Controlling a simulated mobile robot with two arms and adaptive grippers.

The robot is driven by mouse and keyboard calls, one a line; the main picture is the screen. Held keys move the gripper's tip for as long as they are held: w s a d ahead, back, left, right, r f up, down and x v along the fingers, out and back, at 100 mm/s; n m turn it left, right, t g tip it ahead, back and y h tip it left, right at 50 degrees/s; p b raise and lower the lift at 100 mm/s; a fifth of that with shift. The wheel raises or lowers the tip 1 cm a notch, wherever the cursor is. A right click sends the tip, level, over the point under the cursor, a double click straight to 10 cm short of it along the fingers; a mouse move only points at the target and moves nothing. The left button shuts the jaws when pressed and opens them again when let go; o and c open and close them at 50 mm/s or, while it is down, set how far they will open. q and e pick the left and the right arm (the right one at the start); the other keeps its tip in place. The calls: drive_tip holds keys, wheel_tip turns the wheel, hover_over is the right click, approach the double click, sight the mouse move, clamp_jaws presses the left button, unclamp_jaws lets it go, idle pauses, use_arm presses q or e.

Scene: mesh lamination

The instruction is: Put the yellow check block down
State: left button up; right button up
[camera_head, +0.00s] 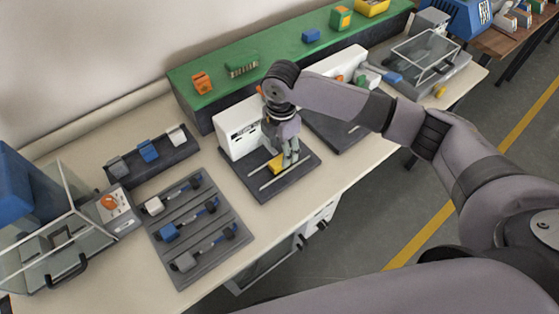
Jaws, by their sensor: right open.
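The yellow check block (276,165) lies on a dark grey plate (264,191) with two light rails, in front of a white machine housing (239,128). It sits between the rails, as far as I can see. My right gripper (290,160) points down at the block's right end, with its fingers open. The gripper hides part of the block, and I cannot tell whether a fingertip touches it. My left gripper is not in view.
A dark tray (185,268) with several handled tools lies to the left. A glass-sided box (75,225) stands at the far left. A green-topped shelf (275,66) runs behind the housing. A clear-lidded case (425,55) is at the back right. The table's front edge is clear.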

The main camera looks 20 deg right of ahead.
sight(280, 163)
drive_tip(key=shift+w+d+f+p, duration=0.15)
drive_tip(key=shift+f+p, duration=0.1)
drive_tip(key=shift+f, duration=0.65)
drive_tip(key=shift+w+f+p, duration=0.1)
drive_tip(key=shift+f+p, duration=0.1)
drive_tip(key=shift+f, duration=0.65)
drive_tip(key=shift+w+d+f+p, duration=0.15)
drive_tip(key=shift+f+p, duration=0.1)
drive_tip(key=shift+f, duration=0.65)
drive_tip(key=shift+c, duration=0.4)
clamp_jaws()
drive_tip(key=shift+r, duration=0.1)
